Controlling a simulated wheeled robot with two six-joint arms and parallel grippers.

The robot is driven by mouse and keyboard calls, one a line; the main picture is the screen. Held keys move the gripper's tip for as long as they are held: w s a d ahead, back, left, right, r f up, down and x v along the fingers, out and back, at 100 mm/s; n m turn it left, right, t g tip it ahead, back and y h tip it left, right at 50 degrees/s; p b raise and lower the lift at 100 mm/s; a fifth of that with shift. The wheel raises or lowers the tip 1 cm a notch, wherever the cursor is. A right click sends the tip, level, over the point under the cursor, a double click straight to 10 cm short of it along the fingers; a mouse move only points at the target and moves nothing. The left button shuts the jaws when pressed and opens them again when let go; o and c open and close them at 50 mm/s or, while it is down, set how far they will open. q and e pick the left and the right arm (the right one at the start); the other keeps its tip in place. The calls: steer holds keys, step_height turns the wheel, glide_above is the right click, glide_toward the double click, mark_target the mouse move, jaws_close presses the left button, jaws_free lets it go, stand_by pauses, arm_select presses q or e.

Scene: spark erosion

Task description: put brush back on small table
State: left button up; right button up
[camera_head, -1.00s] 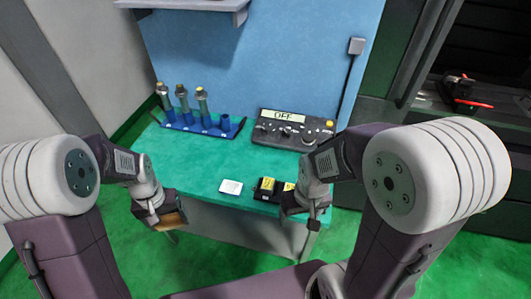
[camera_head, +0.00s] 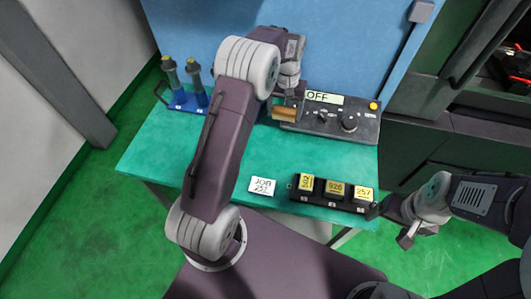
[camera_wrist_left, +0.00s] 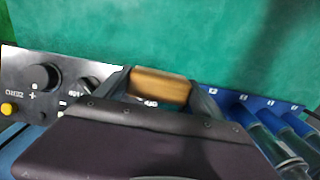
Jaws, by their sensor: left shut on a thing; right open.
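The brush (camera_head: 284,113), a light wooden block, is in my left gripper (camera_head: 290,100) at the back of the small green-topped table (camera_head: 200,165). It is at the left end of the control box. In the left wrist view the brush (camera_wrist_left: 160,86) sits between the two dark fingers, over the space between the box and the blue rack. I cannot tell whether it touches the table top. My right gripper (camera_head: 390,224) is open and empty off the table's front right corner.
The control box (camera_head: 325,117) reads OFF. A blue rack (camera_head: 185,104) with upright tools stands back left, partly hidden by my left arm. A white JOB card (camera_head: 262,187) and a black holder (camera_head: 333,200) with yellow-labelled blocks lie at the front. The table's middle is clear.

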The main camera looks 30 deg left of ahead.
arm_select(q)
steer(key=shift+w+a+f, duration=0.25)
steer(key=shift+w+a, duration=0.05)
steer(key=shift+w, duration=0.2)
glide_above(261, 154)
step_height(261, 154, down, 7)
steer(key=shift+s+r, duration=0.1)
steer(key=shift+f+p, duration=0.3)
steer(key=shift+f, duration=1.8)
steer(key=shift+d+f, duration=0.1)
steer(key=shift+f, duration=0.05)
steer(key=o, duration=1.3)
step_height(261, 154, up, 12)
steer(key=s+d, duration=0.2)
steer(key=s, duration=0.2)
steer(key=s+d+m, duration=0.1)
steer(key=s+d, duration=0.2)
steer(key=s, duration=0.1)
steer(key=s+d+m+t, duration=0.1)
steer(key=s+d, duration=0.1)
steer(key=s, duration=0.2)
steer(key=shift+s+d, duration=0.25)
